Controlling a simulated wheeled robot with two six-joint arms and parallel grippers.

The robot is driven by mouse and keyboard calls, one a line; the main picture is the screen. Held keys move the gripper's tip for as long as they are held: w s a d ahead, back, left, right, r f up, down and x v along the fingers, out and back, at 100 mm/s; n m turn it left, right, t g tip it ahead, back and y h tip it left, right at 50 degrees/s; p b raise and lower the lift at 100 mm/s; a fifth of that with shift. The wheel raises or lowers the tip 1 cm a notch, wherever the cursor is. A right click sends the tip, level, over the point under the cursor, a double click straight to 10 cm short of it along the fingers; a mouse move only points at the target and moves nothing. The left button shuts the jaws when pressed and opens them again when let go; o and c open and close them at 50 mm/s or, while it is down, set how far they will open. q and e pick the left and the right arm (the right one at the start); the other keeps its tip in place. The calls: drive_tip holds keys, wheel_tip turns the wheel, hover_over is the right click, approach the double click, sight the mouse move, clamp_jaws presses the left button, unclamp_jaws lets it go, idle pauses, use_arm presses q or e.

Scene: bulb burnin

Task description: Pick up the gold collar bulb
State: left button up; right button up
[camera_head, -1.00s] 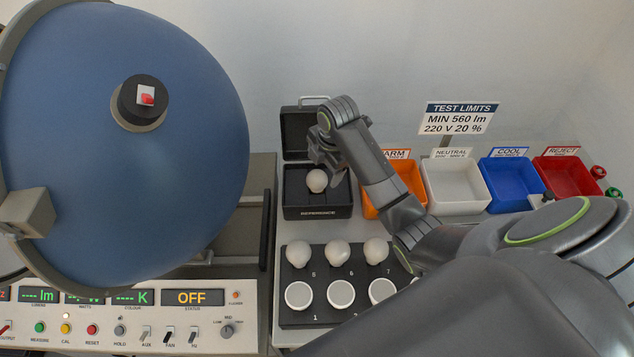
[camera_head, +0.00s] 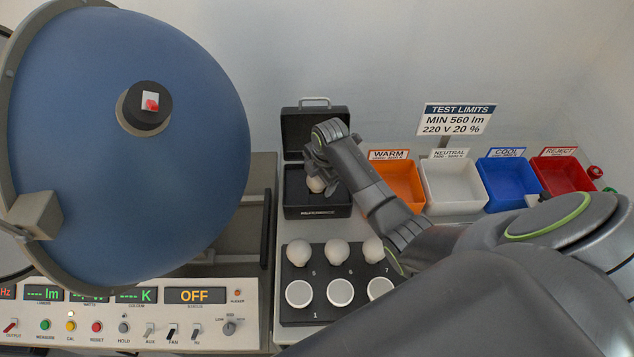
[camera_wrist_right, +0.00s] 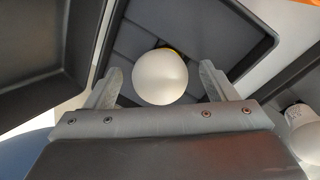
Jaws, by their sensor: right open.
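The gold collar bulb (camera_wrist_right: 160,78) stands in the black reference case (camera_head: 317,211); in the right wrist view a sliver of gold shows behind its white globe. In the head view the bulb (camera_head: 316,185) is partly hidden by my right gripper (camera_head: 318,172). The right gripper is open. In the right wrist view its two fingers (camera_wrist_right: 160,88) stand on either side of the globe, with gaps visible. I cannot tell how deep the fingers reach along the bulb. My left gripper is not in view.
The case's raised lid (camera_head: 300,128) stands behind the gripper. A black tray (camera_head: 310,318) with several bulbs lies in front. Orange (camera_head: 402,187), white (camera_head: 452,187), blue (camera_head: 508,183) and red (camera_head: 565,178) bins stand right. A large blue sphere (camera_head: 90,200) fills the left.

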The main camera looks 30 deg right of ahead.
drive_tip(key=shift+c, duration=0.5)
drive_tip(key=c, duration=1)
drive_tip(key=shift+o, duration=0.2)
